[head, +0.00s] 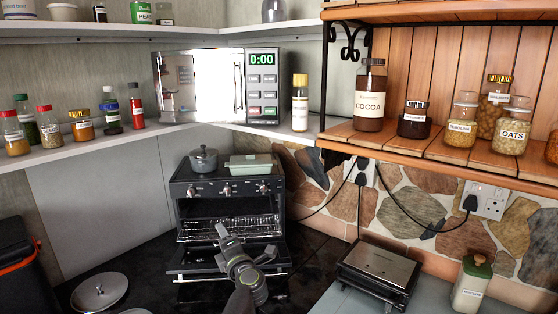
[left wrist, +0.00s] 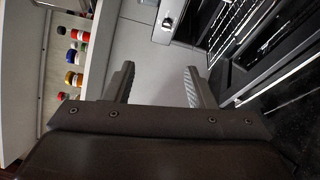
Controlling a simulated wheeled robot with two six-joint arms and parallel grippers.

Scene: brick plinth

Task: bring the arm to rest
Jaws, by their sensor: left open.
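My left gripper (head: 246,243) is open in front of the toaster oven (head: 181,205). Its two fingers are apart in the left wrist view (left wrist: 158,76), with nothing between them. The oven's door (head: 190,267) is folded down, and the wire rack (head: 230,228) inside shows. In the head view the gripper covers part of the door. I cannot tell whether it touches the door. In the left wrist view the oven is at the upper right, beside the fingers. My right gripper is not in view.
A grey pot (head: 203,161) and a green dish (head: 250,165) stand on the oven. A black press grill (head: 380,268) and a jar (head: 471,283) are at the right. A round lid (head: 99,291) lies at the left. Shelves hold a microwave (head: 205,85) and several jars.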

